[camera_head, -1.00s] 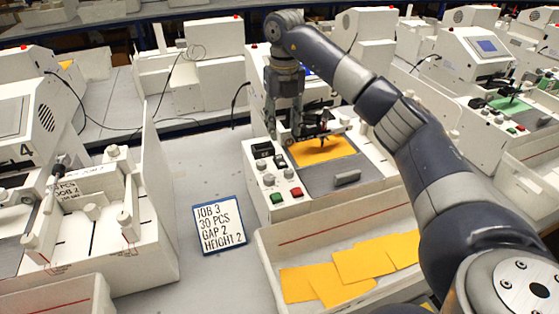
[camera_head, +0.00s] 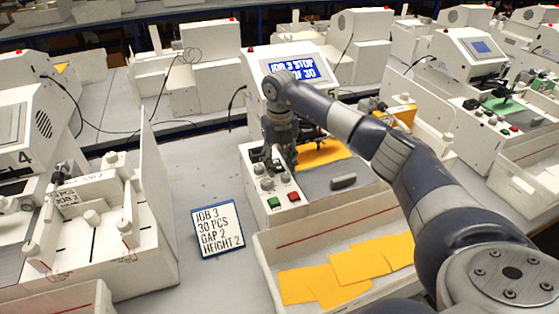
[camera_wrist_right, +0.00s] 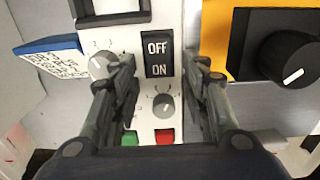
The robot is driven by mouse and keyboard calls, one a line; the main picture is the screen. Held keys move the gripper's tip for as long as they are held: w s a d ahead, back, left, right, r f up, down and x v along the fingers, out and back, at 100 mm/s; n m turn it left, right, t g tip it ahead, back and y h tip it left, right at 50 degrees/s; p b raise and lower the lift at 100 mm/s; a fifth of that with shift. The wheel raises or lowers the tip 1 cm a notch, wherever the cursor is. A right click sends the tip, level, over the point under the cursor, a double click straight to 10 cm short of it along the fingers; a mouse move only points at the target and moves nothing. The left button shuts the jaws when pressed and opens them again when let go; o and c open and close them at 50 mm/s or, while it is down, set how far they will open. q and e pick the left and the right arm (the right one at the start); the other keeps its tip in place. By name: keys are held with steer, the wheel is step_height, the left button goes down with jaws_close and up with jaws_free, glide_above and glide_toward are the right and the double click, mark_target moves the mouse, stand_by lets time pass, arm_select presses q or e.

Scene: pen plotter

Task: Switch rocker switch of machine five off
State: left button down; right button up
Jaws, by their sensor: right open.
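Machine five (camera_head: 284,62) stands in the middle of the head view, its blue screen (camera_head: 293,70) reading JOB 3 STOP. My right gripper (camera_head: 281,164) is over its front control panel, pointing down and covering part of it. In the right wrist view the black rocker switch (camera_wrist_right: 158,56) is marked OFF above ON and lies between the two open fingers of the right gripper (camera_wrist_right: 163,66). The fingers hold nothing. Which side of the rocker is pressed in, and whether a finger touches it, I cannot tell. My left gripper is out of view.
Grey knobs (camera_wrist_right: 164,106), a green button (camera_head: 274,203) and a red button (camera_head: 294,196) sit close by. A job card (camera_head: 218,229) lies left of the machine. A white bin (camera_head: 334,252) with orange sheets stands in front.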

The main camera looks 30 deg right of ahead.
jaws_close()
